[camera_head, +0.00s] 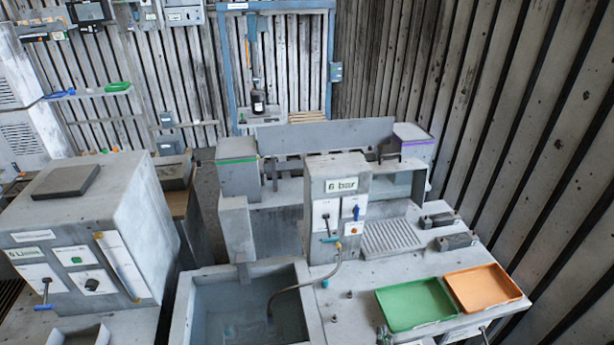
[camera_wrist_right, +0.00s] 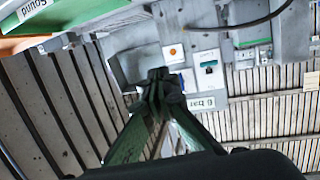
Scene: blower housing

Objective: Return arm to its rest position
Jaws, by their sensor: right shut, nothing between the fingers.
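My right gripper (camera_wrist_right: 158,78) shows in the wrist view with its two dark fingers together at the tips and nothing between them. In the head view only a small dark part of it (camera_head: 384,335) shows at the bottom edge, just below the green tray (camera_head: 415,304). It looks apart from the tray, but the gap is hard to judge. The rest of my right arm is mostly out of the head view. My left gripper is not in view.
An orange tray (camera_head: 483,287) lies beside the green one on the grey bench. A "6 bar" box (camera_head: 338,205) with switches stands behind a water basin (camera_head: 245,305), with a hose hanging in. A grey cabinet (camera_head: 95,235) stands left. A slatted wall (camera_head: 500,110) bounds the right.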

